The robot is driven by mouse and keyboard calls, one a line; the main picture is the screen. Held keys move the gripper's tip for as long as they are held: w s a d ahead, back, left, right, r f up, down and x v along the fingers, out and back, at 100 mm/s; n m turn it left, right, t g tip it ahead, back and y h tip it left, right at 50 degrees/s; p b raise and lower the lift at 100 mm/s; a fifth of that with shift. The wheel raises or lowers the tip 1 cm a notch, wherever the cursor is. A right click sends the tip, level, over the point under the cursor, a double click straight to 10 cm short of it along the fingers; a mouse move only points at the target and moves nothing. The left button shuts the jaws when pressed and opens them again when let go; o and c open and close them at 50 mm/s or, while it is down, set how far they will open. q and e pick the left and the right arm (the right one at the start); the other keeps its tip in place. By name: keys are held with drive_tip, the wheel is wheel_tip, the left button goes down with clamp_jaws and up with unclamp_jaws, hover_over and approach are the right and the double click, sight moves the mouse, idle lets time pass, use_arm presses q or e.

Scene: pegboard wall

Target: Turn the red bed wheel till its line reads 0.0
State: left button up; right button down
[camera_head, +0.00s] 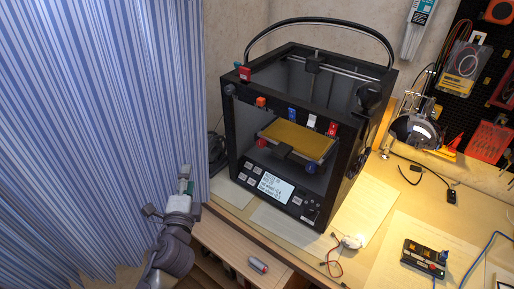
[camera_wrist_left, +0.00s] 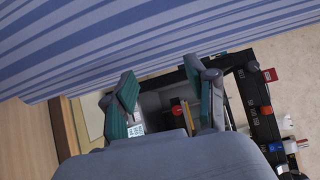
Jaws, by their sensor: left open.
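The red bed wheel (camera_head: 262,142) sits under the left front corner of the yellow print bed (camera_head: 300,137), inside the black printer. A display (camera_head: 271,187) on the printer's front shows several lines of text, too small to read surely. My left gripper (camera_head: 170,198) is open and empty, left of the printer and apart from it. In the left wrist view its fingers (camera_wrist_left: 163,100) stand wide apart, with a red round part (camera_wrist_left: 177,110), probably the wheel, seen between them farther off. The wheel's line cannot be made out. My right gripper is out of view.
A blue wheel (camera_head: 311,167) is at the bed's right front corner. The printer's black frame (camera_head: 229,130) borders the opening. A striped curtain (camera_head: 100,120) hangs at left. Small coloured parts line the frame's top front edge. A silvery cylinder (camera_head: 258,264) lies on the lower wooden surface.

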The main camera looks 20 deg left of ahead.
use_arm(q)
drive_tip(key=w+d+r+m+t+h, duration=0.3)
drive_tip(key=w+d+m+h, duration=0.15)
drive_tip(key=m, duration=0.65)
drive_tip(key=m+g+h, duration=0.3)
drive_tip(key=m+h, duration=0.4)
drive_tip(key=m, duration=0.5)
approach(260, 145)
drive_tip(key=x, duration=0.8)
drive_tip(key=shift+w, duration=0.4)
drive_tip(key=shift+c, duration=0.2)
clamp_jaws()
